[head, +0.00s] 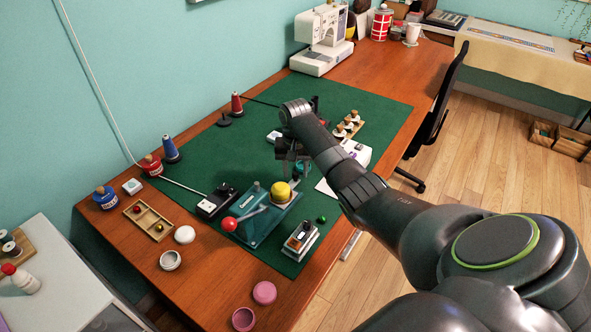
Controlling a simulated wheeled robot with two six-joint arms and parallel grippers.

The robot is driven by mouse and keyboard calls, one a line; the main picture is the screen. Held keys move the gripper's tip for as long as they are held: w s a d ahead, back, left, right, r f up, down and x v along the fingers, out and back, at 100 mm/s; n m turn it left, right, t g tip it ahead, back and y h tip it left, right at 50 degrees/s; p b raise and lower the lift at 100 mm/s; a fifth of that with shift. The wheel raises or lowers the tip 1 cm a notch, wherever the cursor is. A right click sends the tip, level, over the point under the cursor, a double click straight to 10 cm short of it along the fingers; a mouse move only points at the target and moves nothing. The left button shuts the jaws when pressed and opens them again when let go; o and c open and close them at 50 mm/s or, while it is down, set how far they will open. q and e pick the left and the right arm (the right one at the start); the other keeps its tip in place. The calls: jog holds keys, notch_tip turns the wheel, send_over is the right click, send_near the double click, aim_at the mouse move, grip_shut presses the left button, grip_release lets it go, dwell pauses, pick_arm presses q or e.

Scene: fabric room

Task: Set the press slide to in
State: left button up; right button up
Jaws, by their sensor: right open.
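A teal press-like device (262,228) stands on the green mat near the table's front edge. It has a yellow dome (281,192) on top and a lever ending in a red ball (229,224). A small grey device (300,240) stands to its right. I cannot tell which part is the press slide or how it is set. My right gripper (288,160) is open, behind the teal device and above the mat, with nothing visible in it. My arm hides part of the mat and things there. My left gripper is not in view.
A black box (213,203) with a cable is left of the teal device. A wooden tray (147,221), spools and round lids crowd the left side. A white sewing machine (322,40) stands at the back. The mat's middle left (215,155) is clear.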

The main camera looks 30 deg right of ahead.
aim_at(276, 192)
grip_shut()
dwell(0.3)
jog(key=shift+a+p, duration=0.15)
jog(key=shift+p, duration=0.15)
jog(key=s+a+p, duration=0.1)
jog(key=a+p, duration=0.1)
jog(key=s+a+p, duration=0.1)
jog(key=a+p, duration=0.2)
jog(key=s+a+p, duration=0.1)
jog(key=a+p, duration=0.1)
jog(key=p, duration=0.1)
jog(key=shift+s+a+r, duration=0.1)
jog(key=shift+a+r, duration=0.1)
jog(key=shift+s+a+f+p, duration=0.15)
jog(key=shift+a+p, duration=0.2)
jog(key=shift+a, duration=0.15)
jog(key=shift+f, duration=0.15)
